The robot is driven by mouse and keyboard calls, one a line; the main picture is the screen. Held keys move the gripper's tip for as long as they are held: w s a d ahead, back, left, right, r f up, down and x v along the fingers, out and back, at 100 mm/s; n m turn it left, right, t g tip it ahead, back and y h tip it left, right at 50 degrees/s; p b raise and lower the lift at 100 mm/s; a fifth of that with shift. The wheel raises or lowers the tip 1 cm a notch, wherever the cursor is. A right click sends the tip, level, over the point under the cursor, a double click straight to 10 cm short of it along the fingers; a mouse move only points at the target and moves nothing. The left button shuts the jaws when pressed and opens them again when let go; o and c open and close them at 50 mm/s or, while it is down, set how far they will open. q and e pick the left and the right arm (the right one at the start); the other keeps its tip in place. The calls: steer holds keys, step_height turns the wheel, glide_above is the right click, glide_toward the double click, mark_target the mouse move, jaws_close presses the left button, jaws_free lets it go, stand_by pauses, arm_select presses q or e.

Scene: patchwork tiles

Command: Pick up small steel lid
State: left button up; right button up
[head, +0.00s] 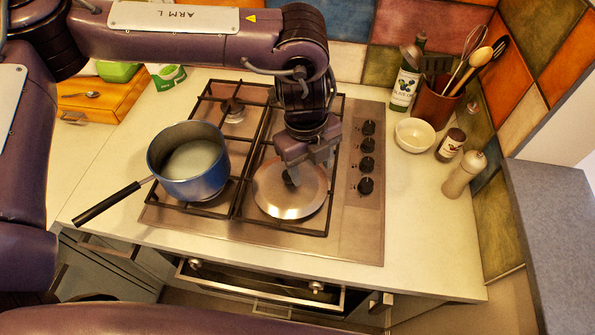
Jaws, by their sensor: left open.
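The small steel lid (290,201) is a round, shiny disc lying on the right-hand grate of the gas hob. A dark knob shows at its middle, partly hidden by my gripper. My left gripper (307,173) points down from above, right over the lid, with its fingers close to the knob. It is open. I cannot tell whether the fingers touch the lid. My right gripper does not show.
A blue pot (198,187) with a black handle stands on the left grate, beside the lid. Hob knobs (366,163) line the right side. A white bowl (414,135), an oil bottle (404,88) and a utensil holder (434,103) stand at the back right. The counter's front right is clear.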

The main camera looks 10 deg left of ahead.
mark_target(290, 180)
arm_select(q)
steer(key=shift+n+y, duration=0.5)
steer(key=shift+y, duration=0.1)
steer(key=a, duration=0.1)
steer(key=w+a+r, duration=0.1)
steer(key=a+r, duration=0.1)
steer(key=a, duration=0.1)
steer(key=shift+w, duration=0.4)
steer(key=shift+a+f, duration=0.2)
step_height(290, 180, down, 6)
steer(key=p, duration=0.4)
steer(key=shift+s+a+f, duration=0.15)
steer(key=shift+f, duration=0.45)
steer(key=shift+c, duration=1.4)
jaws_close()
